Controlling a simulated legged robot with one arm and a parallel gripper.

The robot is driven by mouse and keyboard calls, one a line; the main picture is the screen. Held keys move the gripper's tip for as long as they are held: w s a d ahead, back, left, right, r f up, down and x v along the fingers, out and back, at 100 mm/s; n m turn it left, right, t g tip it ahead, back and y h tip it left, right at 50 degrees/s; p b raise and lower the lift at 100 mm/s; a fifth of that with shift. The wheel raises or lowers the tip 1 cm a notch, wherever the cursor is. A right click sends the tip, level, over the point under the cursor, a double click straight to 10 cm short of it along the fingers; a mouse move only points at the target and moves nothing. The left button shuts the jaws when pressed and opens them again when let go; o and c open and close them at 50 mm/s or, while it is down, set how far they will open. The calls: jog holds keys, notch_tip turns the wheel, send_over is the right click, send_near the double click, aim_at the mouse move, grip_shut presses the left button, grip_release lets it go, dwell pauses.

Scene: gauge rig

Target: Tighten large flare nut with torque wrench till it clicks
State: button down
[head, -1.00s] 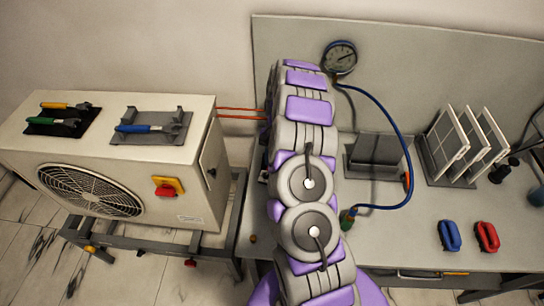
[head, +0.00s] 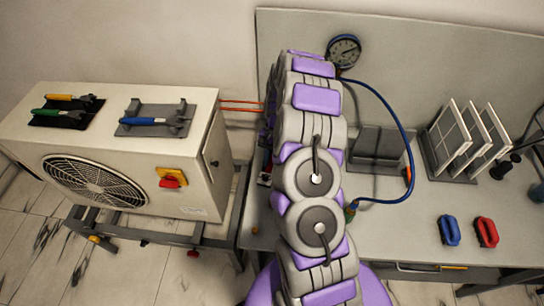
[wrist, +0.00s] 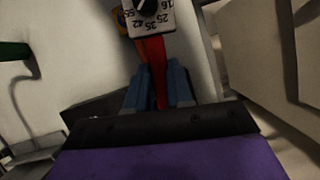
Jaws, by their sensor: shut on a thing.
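In the wrist view my gripper (wrist: 157,88) has its two blue-grey fingers shut on a red handle (wrist: 152,66). A white plate with printed numbers (wrist: 148,22) and a dark knob sits at the handle's far end, at the top edge. I cannot tell for sure that this is the torque wrench. In the head view my arm hides the gripper and what it holds. I cannot make out the large flare nut. A blue-handled wrench (head: 150,121) lies on a grey holder (head: 180,118) on the outdoor unit. Green (head: 52,113) and yellow (head: 66,97) handled tools lie beside it.
The white outdoor unit (head: 190,150) stands left, with a red-yellow switch (head: 171,178). Orange pipes (head: 240,105) run behind my arm.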

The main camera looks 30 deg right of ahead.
jog(key=shift+s+a, duration=0.1)
jog(key=shift+a, duration=0.05)
jog(key=shift+r, duration=0.15)
jog(key=shift+r+p, duration=0.9)
jog(key=shift+r, duration=1.3)
